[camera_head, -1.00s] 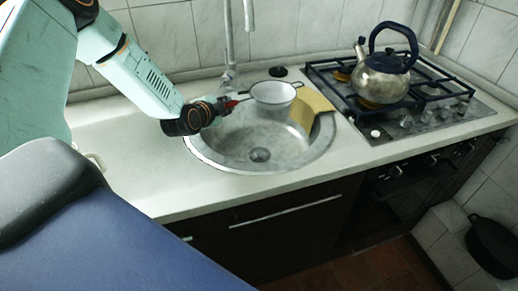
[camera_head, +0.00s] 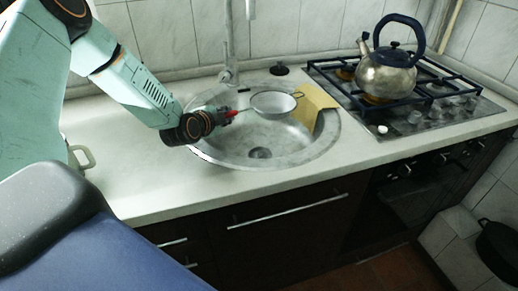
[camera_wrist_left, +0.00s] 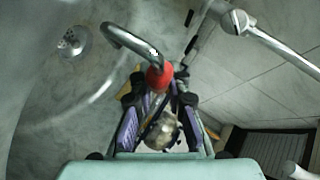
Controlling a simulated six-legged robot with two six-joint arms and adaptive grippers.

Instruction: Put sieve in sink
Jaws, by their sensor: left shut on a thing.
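The sieve (camera_head: 273,105), a pale round bowl with a small loop on its far side, is over the round metal sink (camera_head: 222,153), towards its back. My left gripper (camera_head: 227,116) is shut on its red handle at the left side of the sink. In the left wrist view the red handle end (camera_wrist_left: 160,77) lies between the fingertips, with a bent metal rod running from it. I cannot tell whether the bowl touches the sink. My right gripper is not in view.
The tap (camera_head: 229,45) rises behind the sink. A tan cloth or board (camera_head: 315,104) lies over the sink's right rim. A black stopper (camera_head: 279,69) lies behind. A kettle (camera_head: 387,72) stands on the hob. A beige pot (camera_head: 84,158) is at left. The front counter is clear.

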